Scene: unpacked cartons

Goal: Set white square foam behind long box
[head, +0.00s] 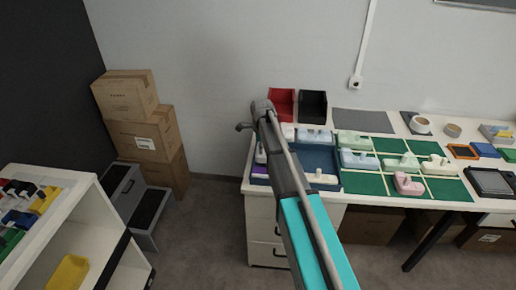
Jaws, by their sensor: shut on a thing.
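My arm reaches up from the bottom edge over the left end of the table. Its wrist shows as dark grey parts near the table's back left corner. I cannot make out the jaws or anything in them; the arm may hide them. Several pale foam-like pieces stand on the table, among them a pink one (408,184) and a pale green one (436,164). A small whitish piece (288,132) shows just right of my arm. I cannot tell which piece is the white square foam, or which thing is the long box.
The white table (231,207) carries a dark blue tray (322,157) and green mats (363,184). A red bin (281,101) and a black bin (313,106) stand at the back. Cartons (125,96) are stacked at left, beside grey steps (124,193). A white shelf (72,215) stands front left.

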